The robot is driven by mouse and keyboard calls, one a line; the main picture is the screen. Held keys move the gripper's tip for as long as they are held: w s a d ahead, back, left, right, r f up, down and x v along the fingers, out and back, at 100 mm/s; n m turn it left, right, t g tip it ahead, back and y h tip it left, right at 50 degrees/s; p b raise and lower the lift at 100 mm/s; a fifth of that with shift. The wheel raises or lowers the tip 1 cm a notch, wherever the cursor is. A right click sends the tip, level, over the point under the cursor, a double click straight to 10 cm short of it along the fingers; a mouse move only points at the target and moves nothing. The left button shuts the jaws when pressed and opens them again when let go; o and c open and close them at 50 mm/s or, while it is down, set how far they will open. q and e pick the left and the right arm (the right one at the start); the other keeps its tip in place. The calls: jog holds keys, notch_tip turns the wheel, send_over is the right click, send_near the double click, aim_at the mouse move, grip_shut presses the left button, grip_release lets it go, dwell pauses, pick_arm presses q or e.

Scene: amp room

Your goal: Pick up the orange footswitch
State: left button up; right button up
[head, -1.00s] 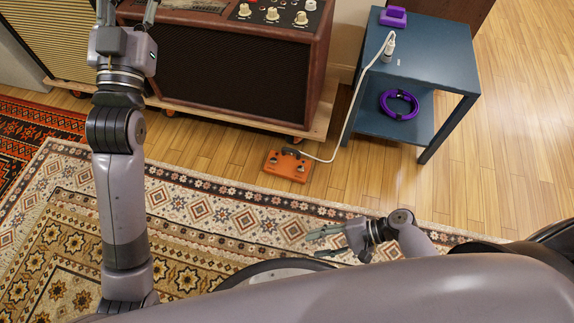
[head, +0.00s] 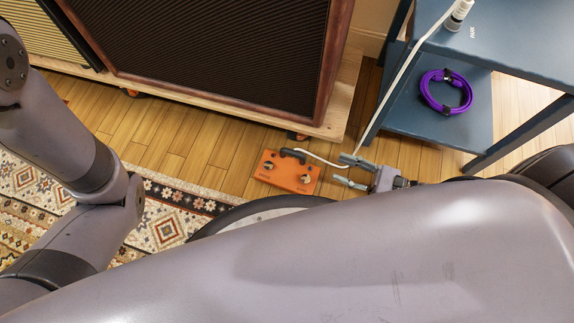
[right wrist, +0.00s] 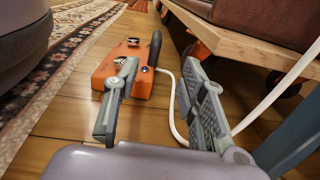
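The orange footswitch (head: 284,173) lies on the wooden floor in front of the amp, with two metal switches on top and a black plug on its far edge. My right gripper (head: 346,171) is open and low over the floor, just right of the footswitch and apart from it in the head view. In the right wrist view the footswitch (right wrist: 128,68) lies ahead, beyond the left finger, which covers part of it. The space between the fingers is empty apart from the white cable and floor behind. My left arm shows at the left of the head view, but its gripper is out of frame.
A white cable (head: 397,84) runs from the footswitch up to the blue side table (head: 515,42), passing behind my right gripper. A purple cable coil (head: 446,92) lies on the lower shelf. The amp (head: 215,45) stands on a wheeled wooden board (head: 338,100). Patterned rug lies left.

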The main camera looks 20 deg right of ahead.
aim_at(299, 155)
jog(key=b+x, duration=0.3)
jog(key=x, duration=0.6)
jog(key=shift+w+a+f+b, duration=0.1)
jog(key=shift+w+a+b, duration=0.1)
jog(key=shift+a+b, duration=0.15)
jog(key=b+x, duration=0.3)
jog(key=x, duration=0.1)
jog(key=shift+a+b, duration=0.3)
jog(key=shift+b, duration=0.05)
jog(key=shift+w+a, duration=0.15)
jog(key=shift+c, duration=0.3)
grip_shut()
